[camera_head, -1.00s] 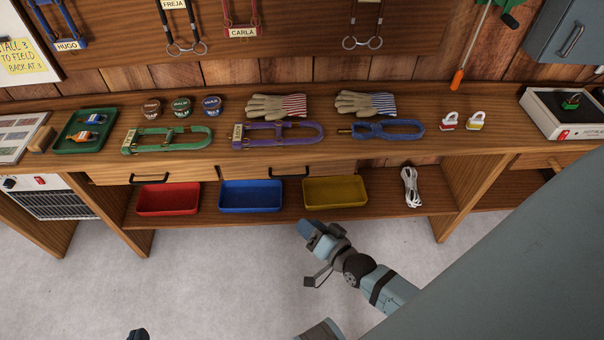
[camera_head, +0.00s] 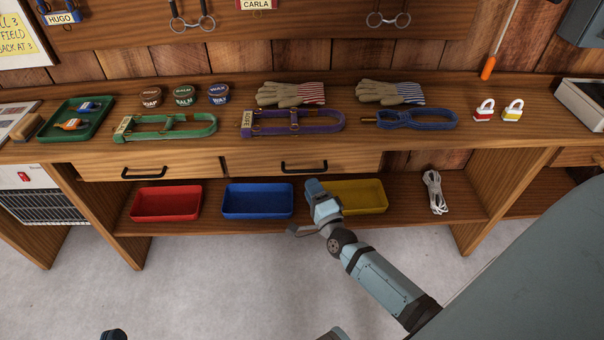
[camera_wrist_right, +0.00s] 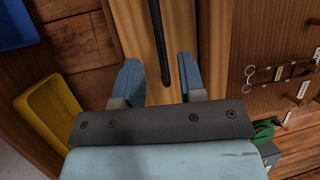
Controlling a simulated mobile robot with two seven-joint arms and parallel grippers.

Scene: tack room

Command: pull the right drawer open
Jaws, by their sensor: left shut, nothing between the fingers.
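The right drawer (camera_head: 255,164) is a light wood front under the bench top, looking flush with the bench, with a black bar handle (camera_head: 304,166). My right gripper (camera_head: 313,184) is just below and in front of this handle. In the right wrist view the right gripper (camera_wrist_right: 159,76) is open, its two blue fingers apart. The handle (camera_wrist_right: 159,40) runs beyond the fingertips, lined up with the gap between them; I cannot tell whether they touch it. My left gripper (camera_head: 113,336) shows only as a small dark part at the bottom edge, shut and empty, far from the drawer.
The left drawer (camera_head: 148,165) has a similar handle. Red (camera_head: 166,203), blue (camera_head: 257,200) and yellow (camera_head: 362,196) trays stand on the shelf below, beside a white cord (camera_head: 434,191). Halters, gloves and tins lie on the bench top (camera_head: 245,94). The floor in front is clear.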

